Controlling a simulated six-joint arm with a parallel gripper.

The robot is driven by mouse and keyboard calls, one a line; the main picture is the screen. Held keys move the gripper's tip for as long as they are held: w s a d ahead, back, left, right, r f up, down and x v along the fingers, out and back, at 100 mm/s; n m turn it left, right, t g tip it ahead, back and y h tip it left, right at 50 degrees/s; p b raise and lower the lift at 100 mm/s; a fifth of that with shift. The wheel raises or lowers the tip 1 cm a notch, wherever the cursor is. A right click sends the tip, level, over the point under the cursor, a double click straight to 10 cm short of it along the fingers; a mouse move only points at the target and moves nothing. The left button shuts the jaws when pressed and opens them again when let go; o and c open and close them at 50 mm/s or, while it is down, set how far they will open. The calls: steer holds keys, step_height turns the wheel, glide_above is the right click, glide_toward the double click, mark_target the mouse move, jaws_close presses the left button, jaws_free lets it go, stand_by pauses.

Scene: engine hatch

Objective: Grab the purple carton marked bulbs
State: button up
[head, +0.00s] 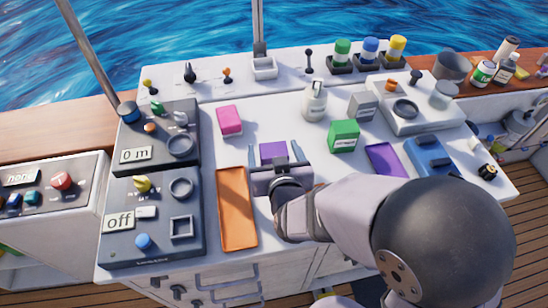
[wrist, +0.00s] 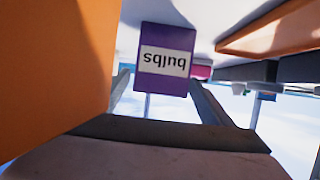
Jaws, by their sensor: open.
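The purple carton (head: 273,148) stands on the white worktop just beyond my gripper (head: 275,155). In the head view its top shows between or just past the two fingers; I cannot tell how far the fingers reach along it. In the wrist view the carton (wrist: 150,30) shows upside down, with a white label reading "bulbs". There the open fingers (wrist: 164,92) lie to the left and right of it, with gaps showing. My gripper is open and holds nothing. The carton's lower part is hidden in the head view.
An orange tray (head: 237,208) lies left of my gripper. A pink box (head: 230,120) is farther back, left. A green box (head: 344,136), a white bottle (head: 314,103) and a purple tray (head: 385,159) are on the right. Dark control panels (head: 158,205) line the left side.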

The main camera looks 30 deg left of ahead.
steer(key=shift+p+x, duration=0.4)
steer(key=shift+x, duration=1.45)
steer(key=shift+f, duration=0.15)
steer(key=c, duration=1.2)
